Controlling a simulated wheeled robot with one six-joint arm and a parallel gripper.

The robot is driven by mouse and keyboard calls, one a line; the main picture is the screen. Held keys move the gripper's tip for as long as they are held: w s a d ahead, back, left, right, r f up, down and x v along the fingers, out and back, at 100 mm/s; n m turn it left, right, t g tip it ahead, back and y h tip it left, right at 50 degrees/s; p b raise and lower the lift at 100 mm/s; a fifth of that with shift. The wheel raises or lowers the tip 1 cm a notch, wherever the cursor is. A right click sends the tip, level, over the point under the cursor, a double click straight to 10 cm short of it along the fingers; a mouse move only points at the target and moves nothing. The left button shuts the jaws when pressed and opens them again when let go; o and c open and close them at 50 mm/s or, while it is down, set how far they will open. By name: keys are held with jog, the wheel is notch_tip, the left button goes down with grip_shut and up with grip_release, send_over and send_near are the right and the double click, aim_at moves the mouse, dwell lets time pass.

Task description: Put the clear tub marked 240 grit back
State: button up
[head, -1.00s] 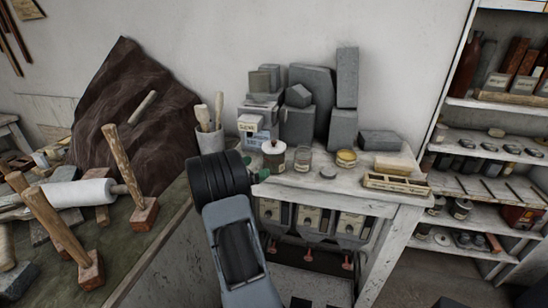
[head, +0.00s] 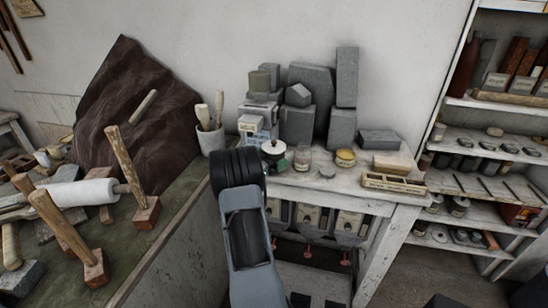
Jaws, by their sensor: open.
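A small clear tub (head: 303,161) stands on the white side table, between a white-lidded jar (head: 273,150) and a tub with yellow contents (head: 345,158). Any grit markings are too small to read, so I cannot tell which tub is marked 240. My arm reaches up from the bottom centre, its black wrist joint at the table's left front corner, just left of and below the white-lidded jar. My gripper's fingers are hidden behind the wrist. The lower part of the white-lidded jar is partly obscured near my wrist.
Grey stone blocks (head: 311,95) stand at the table's back. A wooden compartment tray (head: 394,183) lies at its right front. The left bench holds wooden mallets (head: 124,165) and a dark rock (head: 125,90). White shelves (head: 485,160) with tins stand at right.

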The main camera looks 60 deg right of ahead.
jog(key=c, duration=0.9)
